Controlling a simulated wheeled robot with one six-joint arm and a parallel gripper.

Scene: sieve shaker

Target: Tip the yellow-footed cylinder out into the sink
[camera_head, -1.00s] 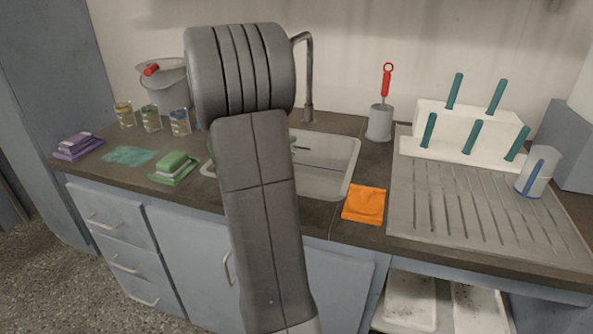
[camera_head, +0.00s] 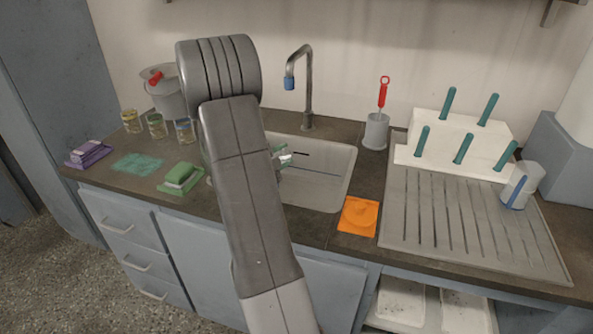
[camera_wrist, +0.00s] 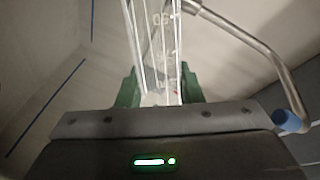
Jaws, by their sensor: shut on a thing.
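My gripper (camera_wrist: 157,92) shows in the wrist view with green fingers on both sides of a clear cylinder (camera_wrist: 156,40) with white markings. The gripper is shut on it. The cylinder's foot is not visible, so its colour cannot be told, nor whether it holds liquid. In the head view, my arm hides most of the gripper. Only a green bit and a pale bit show at the arm's right edge, over the left part of the sink (camera_head: 325,185). The cylinder's exact tilt cannot be told.
A tap (camera_head: 308,85) with a blue tip stands behind the sink. An orange cloth (camera_head: 358,216) lies at its right front. Right are a brush holder (camera_head: 375,132), a peg rack (camera_head: 460,137) and a drainboard (camera_head: 450,225). Left are a green sponge (camera_head: 181,177), small beakers and a bucket.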

